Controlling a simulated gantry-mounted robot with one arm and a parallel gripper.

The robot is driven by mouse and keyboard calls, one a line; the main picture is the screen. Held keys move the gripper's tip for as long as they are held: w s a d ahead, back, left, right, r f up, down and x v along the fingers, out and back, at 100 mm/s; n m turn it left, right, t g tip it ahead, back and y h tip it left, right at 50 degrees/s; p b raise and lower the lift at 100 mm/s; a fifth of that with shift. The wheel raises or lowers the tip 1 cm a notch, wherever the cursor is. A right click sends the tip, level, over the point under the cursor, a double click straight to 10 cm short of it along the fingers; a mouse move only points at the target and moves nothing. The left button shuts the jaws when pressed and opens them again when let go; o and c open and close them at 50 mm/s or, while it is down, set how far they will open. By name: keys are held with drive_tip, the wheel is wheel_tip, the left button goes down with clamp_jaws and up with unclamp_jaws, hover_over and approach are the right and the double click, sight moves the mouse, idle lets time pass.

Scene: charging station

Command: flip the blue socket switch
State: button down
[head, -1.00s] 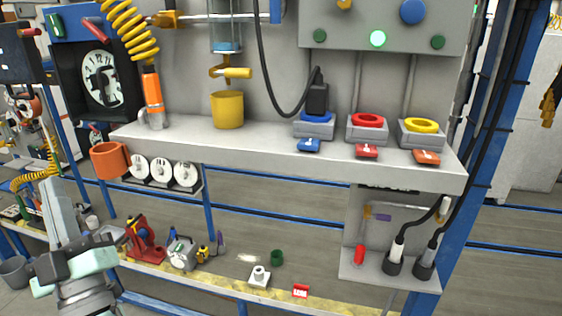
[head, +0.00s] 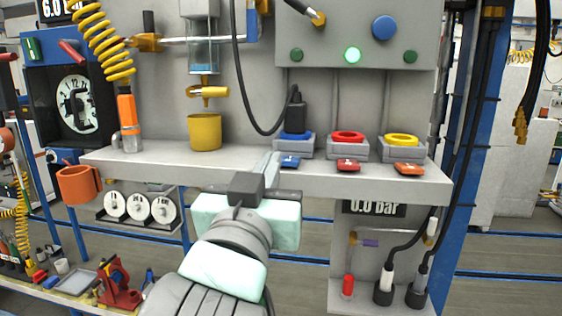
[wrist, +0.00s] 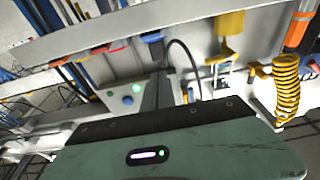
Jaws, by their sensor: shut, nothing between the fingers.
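The blue socket switch (head: 289,161) sits on the front of the shelf, below the blue-ringed socket (head: 294,145) that holds a black plug (head: 296,115). The gripper's housing hides part of the shelf front.
To the right are the red switch (head: 348,166) and the orange switch (head: 409,169), below red-ringed (head: 347,145) and yellow-ringed (head: 402,147) sockets. A yellow cup (head: 205,131) stands left on the shelf (head: 240,158). A black cable (head: 243,90) hangs behind.

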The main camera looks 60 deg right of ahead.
wheel_tip(320, 180, up, 3)
drive_tip(key=p, duration=1.6)
hover_over(289, 161)
drive_tip(key=a, duration=0.2)
drive_tip(key=shift+w+a+f+p, duration=0.1)
drive_tip(key=shift+a+f+p, duration=0.1)
drive_tip(key=shift+f, duration=1.05)
drive_tip(key=shift+w+a+f+p, duration=0.1)
drive_tip(key=shift+a+f, duration=0.05)
drive_tip(key=shift+f, duration=1.1)
